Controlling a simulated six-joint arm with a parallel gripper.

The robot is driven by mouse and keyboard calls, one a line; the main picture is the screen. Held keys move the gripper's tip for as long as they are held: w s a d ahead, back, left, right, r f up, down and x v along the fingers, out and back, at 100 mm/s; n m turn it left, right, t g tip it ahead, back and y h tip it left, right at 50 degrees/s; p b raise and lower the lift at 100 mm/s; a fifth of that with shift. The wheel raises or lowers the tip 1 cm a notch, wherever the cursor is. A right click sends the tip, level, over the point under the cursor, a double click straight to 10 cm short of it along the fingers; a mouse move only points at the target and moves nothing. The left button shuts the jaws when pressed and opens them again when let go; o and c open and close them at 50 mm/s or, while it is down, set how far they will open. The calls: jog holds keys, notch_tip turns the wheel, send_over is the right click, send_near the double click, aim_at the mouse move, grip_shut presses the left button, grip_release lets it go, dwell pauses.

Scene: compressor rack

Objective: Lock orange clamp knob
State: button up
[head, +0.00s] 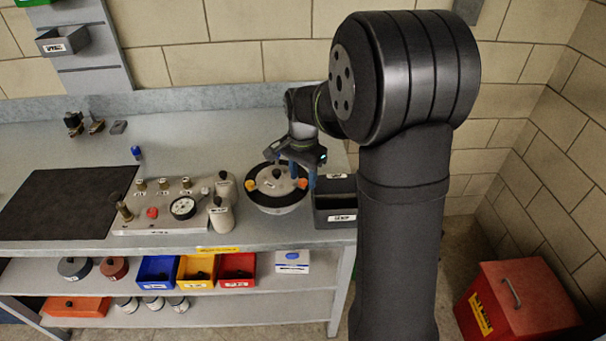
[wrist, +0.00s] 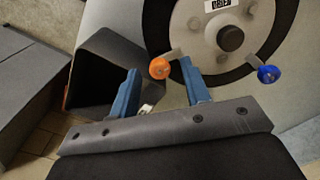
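The orange clamp knob (wrist: 159,68) sits at the end of a short metal arm on the rim of a round vessel with a pale lid (wrist: 208,45) and black ring. In the wrist view it appears between the two blue fingertips of my gripper (wrist: 160,82), with gaps on both sides. My gripper is open and empty. In the head view my gripper (head: 297,172) is over the right side of the vessel (head: 279,208), near an orange knob (head: 302,183). A blue knob (wrist: 268,74) is on the rim to the right in the wrist view.
A dark open bin (head: 335,215) stands close right of the vessel. A gauge panel (head: 165,222) and white bottles (head: 221,215) are to its left. A black mat (head: 65,205) lies further left. The back bench is mostly clear.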

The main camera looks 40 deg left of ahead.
aim_at(303, 180)
notch_tip(303, 180, up, 17)
jog(key=shift+r, duration=0.2)
dwell(0.3)
jog(key=shift+f, duration=0.1)
dwell(0.4)
notch_tip(303, 180, down, 17)
jog(key=shift+f, duration=0.15)
dwell(0.5)
